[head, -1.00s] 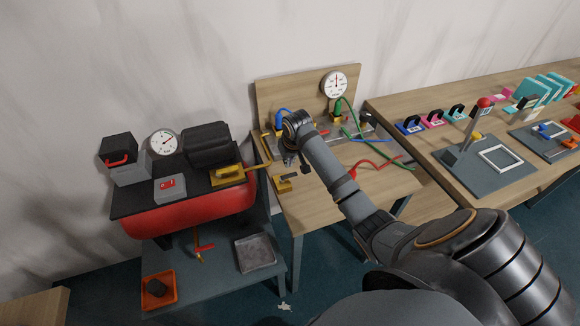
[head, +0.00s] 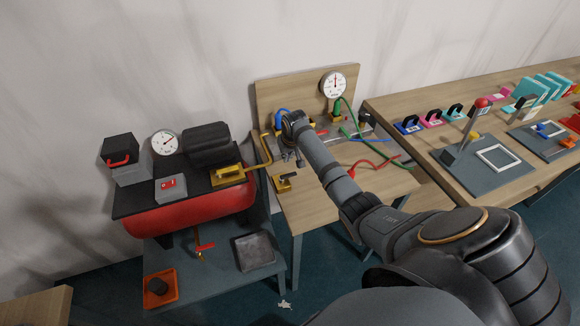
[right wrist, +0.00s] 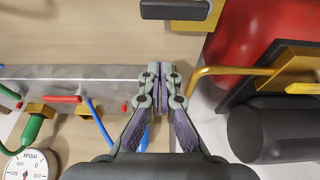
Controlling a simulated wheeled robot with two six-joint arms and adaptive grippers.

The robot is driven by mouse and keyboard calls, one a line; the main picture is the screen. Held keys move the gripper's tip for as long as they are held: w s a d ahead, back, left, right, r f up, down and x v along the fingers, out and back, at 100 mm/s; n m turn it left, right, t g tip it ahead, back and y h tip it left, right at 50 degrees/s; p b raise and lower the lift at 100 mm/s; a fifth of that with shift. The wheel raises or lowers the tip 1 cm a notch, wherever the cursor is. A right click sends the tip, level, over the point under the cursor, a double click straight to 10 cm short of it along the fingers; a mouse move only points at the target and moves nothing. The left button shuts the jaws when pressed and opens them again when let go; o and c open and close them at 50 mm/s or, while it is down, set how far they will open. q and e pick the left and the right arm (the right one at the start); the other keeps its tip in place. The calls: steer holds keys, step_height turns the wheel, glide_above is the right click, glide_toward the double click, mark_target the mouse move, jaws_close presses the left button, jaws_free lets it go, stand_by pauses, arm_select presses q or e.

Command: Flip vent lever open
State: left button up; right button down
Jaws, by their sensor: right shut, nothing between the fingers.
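A brass valve block (head: 284,185) with a short black lever sits on the small wooden bench, near its left edge. In the right wrist view the black lever (right wrist: 174,11) lies across the brass block at the top. I cannot tell from a label whether this is the vent lever. My right gripper (head: 291,160) is behind the valve block, towards the backboard. In the right wrist view the right gripper (right wrist: 161,76) is shut and empty, over the end of a grey manifold bar (right wrist: 70,76) and apart from the black lever. My left gripper is not in view.
The red compressor tank (head: 190,212) stands left of the bench, with a bent brass pipe (head: 266,148) between them. Hoses, including a red one (head: 375,165), run behind and right of my arm. A dial gauge (head: 334,84) is on the backboard. The bench's front is clear.

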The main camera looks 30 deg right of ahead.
mark_target(288, 177)
steer(key=x, duration=0.3)
steer(key=shift+a+f, duration=0.1)
steer(key=shift+f, duration=0.05)
steer(key=s+p, duration=0.2)
steer(key=s, duration=0.1)
steer(key=shift+s+a+r+p, duration=0.15)
steer(key=shift+a+r+p, duration=0.15)
steer(key=shift+p, duration=0.1)
steer(key=shift+s+a, duration=0.1)
steer(key=shift+s, duration=0.3)
steer(key=shift+f, duration=0.1)
steer(key=shift+w+f, duration=0.1)
steer(key=shift+w, duration=0.05)
